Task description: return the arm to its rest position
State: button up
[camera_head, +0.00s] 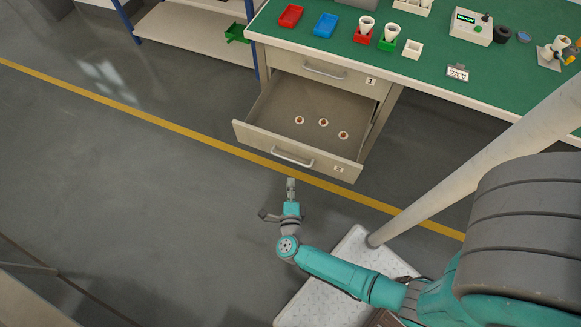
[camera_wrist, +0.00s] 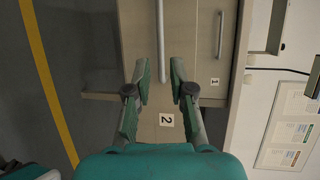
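My arm reaches over the floor in front of the workbench. My gripper (camera_head: 291,186) is a short way in front of the open lower drawer, labelled 2 (camera_head: 337,169), apart from its handle (camera_head: 292,158). In the wrist view my gripper (camera_wrist: 160,72) has its two fingers spread with nothing held between them. The bar handle (camera_wrist: 161,40) of drawer 2 shows beyond and between the fingertips. Three small round white-and-brown pieces (camera_head: 323,122) lie in the drawer.
Drawer 1 (camera_head: 345,82) above is shut. A shelf (camera_head: 190,30) stands at back left.

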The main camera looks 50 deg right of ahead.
dwell(0.4)
jog(key=s+a+r+n+t+y, duration=0.1)
jog(key=s+a+r+n+y, duration=0.2)
jog(key=s+r+n, duration=0.4)
jog(key=s+a+r+n+t+y, duration=0.1)
jog(key=s+a+r+n+y, duration=0.3)
jog(key=s+r+n, duration=0.4)
jog(key=s+a+r+n+t+y, duration=0.2)
jog(key=s+r+n, duration=0.6)
jog(key=r+n, duration=0.5)
jog(key=shift+s+a+r+y, duration=0.25)
jog(key=shift+a+r+y, duration=0.65)
jog(key=shift+r+y, duration=0.6)
jog(key=shift+r, duration=0.2)
